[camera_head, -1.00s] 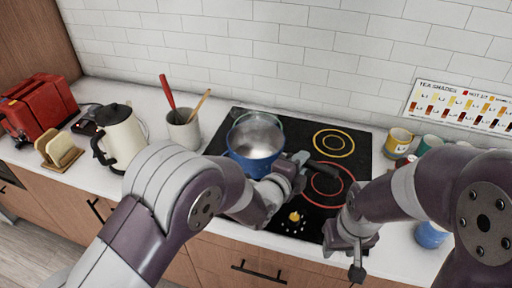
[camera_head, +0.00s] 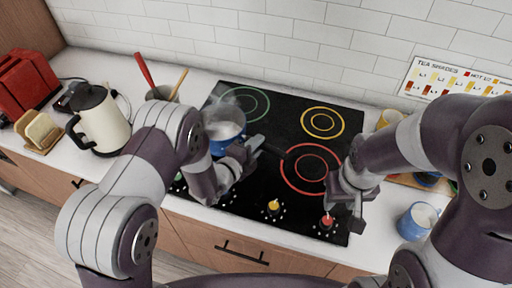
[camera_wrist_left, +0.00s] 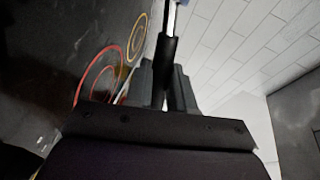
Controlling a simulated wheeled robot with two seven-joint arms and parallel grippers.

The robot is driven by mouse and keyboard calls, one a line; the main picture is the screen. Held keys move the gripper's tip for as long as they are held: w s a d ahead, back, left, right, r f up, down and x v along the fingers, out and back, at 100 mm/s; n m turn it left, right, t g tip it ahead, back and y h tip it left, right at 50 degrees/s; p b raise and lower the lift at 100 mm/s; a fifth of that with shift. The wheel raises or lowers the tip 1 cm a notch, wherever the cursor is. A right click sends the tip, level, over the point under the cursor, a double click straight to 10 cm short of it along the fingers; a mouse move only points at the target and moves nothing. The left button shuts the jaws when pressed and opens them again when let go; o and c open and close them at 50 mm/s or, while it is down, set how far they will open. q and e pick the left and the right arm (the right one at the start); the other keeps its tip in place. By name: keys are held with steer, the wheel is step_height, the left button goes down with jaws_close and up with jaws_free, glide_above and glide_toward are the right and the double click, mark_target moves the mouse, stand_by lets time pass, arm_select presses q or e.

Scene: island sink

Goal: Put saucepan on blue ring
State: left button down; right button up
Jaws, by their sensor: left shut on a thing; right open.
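The blue saucepan (camera_head: 228,146), steaming, is over the left part of the black cooktop, in front of the green ring (camera_head: 266,105). I cannot tell whether it touches the glass. My left gripper (camera_head: 252,148) is shut on its dark handle, which points right; the handle (camera_wrist_left: 166,65) also shows between the fingers (camera_wrist_left: 166,92) in the left wrist view. No blue ring shows; the front-left burner area is hidden by the pan and my left arm. My right gripper (camera_head: 345,208) is open and empty over the cooktop's right front edge.
The red ring (camera_head: 310,192) and yellow ring (camera_head: 322,136) are bare. Coloured knobs, such as a yellow one (camera_head: 273,204), line the cooktop's front. A kettle (camera_head: 100,120) and a utensil crock stand left; a blue mug (camera_head: 415,222) stands right.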

arm_select(q)
steer(key=shift+s+a+f, duration=0.1)
steer(key=shift+s+f, duration=0.05)
steer(key=shift+f, duration=0.35)
steer(key=shift+s+a+f, duration=0.1)
steer(key=shift+f, duration=0.45)
steer(key=shift+w+d, duration=0.1)
steer(key=shift+w, duration=0.05)
steer(key=shift+f, duration=0.1)
steer(key=c, duration=1.3)
jaws_free()
steer(key=shift+f, duration=0.15)
steer(key=shift+c, duration=0.2)
steer(key=o, duration=0.4)
steer(key=shift+c, duration=0.2)
steer(key=shift+r, duration=0.2)
